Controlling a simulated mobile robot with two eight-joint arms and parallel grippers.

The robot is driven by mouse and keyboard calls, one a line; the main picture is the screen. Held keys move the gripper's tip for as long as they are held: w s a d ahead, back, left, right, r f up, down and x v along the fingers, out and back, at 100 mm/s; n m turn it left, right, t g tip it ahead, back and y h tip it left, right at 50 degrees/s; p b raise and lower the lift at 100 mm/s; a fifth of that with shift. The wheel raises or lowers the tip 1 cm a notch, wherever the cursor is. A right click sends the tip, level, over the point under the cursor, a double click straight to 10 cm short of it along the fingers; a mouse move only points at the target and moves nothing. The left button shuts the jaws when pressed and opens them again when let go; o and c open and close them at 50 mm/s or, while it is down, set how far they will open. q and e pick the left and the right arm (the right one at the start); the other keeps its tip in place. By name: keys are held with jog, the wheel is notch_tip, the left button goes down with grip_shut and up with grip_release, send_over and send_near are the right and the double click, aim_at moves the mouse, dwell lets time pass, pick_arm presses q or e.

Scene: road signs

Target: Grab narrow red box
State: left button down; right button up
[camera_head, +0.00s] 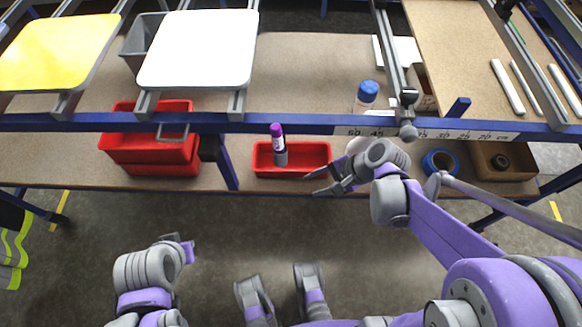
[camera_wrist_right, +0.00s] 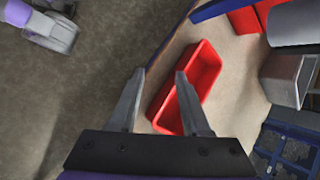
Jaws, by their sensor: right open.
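The narrow red box (camera_head: 305,160) sits on the lower shelf near its front edge, in the middle of the head view. A purple-capped bottle or marker (camera_head: 280,150) overlaps it there; I cannot tell how the two stand to each other. My right gripper (camera_head: 318,182) is open beside the box's front right corner. In the right wrist view the box (camera_wrist_right: 206,68) looks empty, and the right gripper's fingers (camera_wrist_right: 160,73) are apart, the right one overlapping the box. My left gripper (camera_head: 180,242) is low at the left, away from the shelf; its jaws are unclear.
Wider stacked red bins (camera_head: 150,155) stand to the left on the same shelf. Blue tape (camera_head: 440,160) and a brown box (camera_head: 510,172) lie to the right. A blue rail (camera_head: 300,125) runs above the box. The floor in front is clear.

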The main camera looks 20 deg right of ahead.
aim_at(292, 170)
jog(key=w+d+f+m+t+y+b, duration=0.1)
jog(key=d+f+m+y, duration=0.1)
jog(key=m, duration=0.1)
jog(key=w+d+f+m+t+y+b, duration=0.1)
jog(key=w+d+f+m+y, duration=0.1)
jog(key=m, duration=0.1)
jog(key=w+d+f+m+t+y+b, duration=0.1)
jog(key=w+d+f+m+y, duration=0.1)
jog(key=f+m, duration=0.1)
jog(key=shift+w+d+f+m+b, duration=0.1)
jog(key=shift+w+d+m+b, duration=0.1)
jog(key=shift+m+b, duration=0.15)
jog(key=shift+y, duration=0.3)
jog(key=x, duration=0.4)
jog(key=shift+w+a, duration=0.15)
jog(key=shift+a, duration=0.1)
jog(key=shift+w+b+x, duration=0.25)
jog(key=shift+b+x, duration=0.45)
jog(key=shift+x, duration=2.35)
jog(key=shift+d, duration=0.1)
grip_shut()
